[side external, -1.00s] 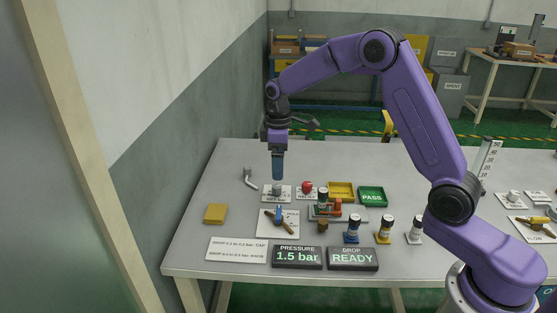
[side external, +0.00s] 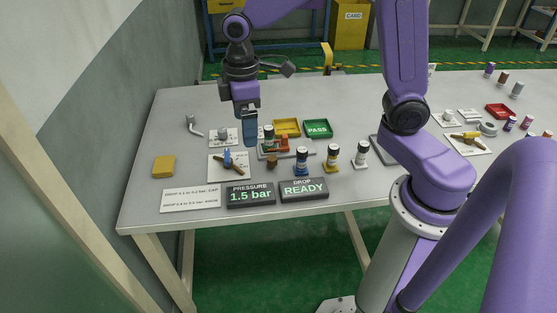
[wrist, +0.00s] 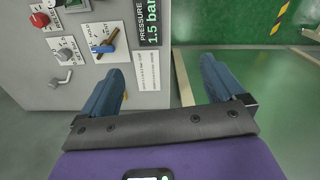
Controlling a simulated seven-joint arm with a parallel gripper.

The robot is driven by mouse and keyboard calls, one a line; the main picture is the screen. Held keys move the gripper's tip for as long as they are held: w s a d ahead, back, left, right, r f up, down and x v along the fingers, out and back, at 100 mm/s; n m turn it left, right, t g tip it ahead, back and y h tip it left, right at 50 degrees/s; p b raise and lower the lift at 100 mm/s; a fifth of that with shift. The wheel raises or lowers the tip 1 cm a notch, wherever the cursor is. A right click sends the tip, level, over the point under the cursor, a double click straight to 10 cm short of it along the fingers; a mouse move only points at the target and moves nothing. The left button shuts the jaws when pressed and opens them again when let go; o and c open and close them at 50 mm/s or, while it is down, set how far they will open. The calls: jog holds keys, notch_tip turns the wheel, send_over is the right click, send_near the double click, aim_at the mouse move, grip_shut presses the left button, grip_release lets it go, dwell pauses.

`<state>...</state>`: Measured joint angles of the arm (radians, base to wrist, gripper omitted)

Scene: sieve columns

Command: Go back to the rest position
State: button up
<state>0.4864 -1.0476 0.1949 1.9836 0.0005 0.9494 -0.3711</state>
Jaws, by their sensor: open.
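My gripper (side external: 250,138) is open, with nothing between its two blue fingers. In the side external view it points down and hangs above the work table (side external: 180,102), in front of the panel parts. There it hides the red button, which shows in the wrist view (wrist: 40,19). In the wrist view the fingers of my gripper (wrist: 162,64) are spread wide, with the table edge and green floor showing past them. The blue-handled valve (side external: 228,158) sits on its white plate, apart from the fingers.
The pressure display (side external: 251,195) reads 1.5 bar and the drop display (side external: 304,189) reads READY. A yellow tray (side external: 287,127) and a green PASS tray (side external: 318,128) stand behind several small columns (side external: 332,157). A yellow block (side external: 164,166) lies left. The table's left side is mostly clear.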

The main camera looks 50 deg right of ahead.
jog(key=s+d+n, duration=0.1)
jog(key=s+d, duration=0.1)
jog(key=s, duration=0.9)
jog(key=s+d+n, duration=0.1)
jog(key=s+d, duration=0.2)
jog(key=s, duration=0.8)
jog(key=shift+s+d, duration=0.25)
jog(key=shift+s, duration=0.1)
jog(key=shift+w, duration=0.1)
dwell(3.5)
jog(key=w+a+r+m, duration=0.1)
jog(key=w+a, duration=0.3)
jog(key=w, duration=0.4)
jog(key=m, duration=0.3)
send_over(227, 155)
notch_tip(227, 155, down, 7)
notch_tip(227, 155, down, 16)
jog(key=shift+f, duration=0.2)
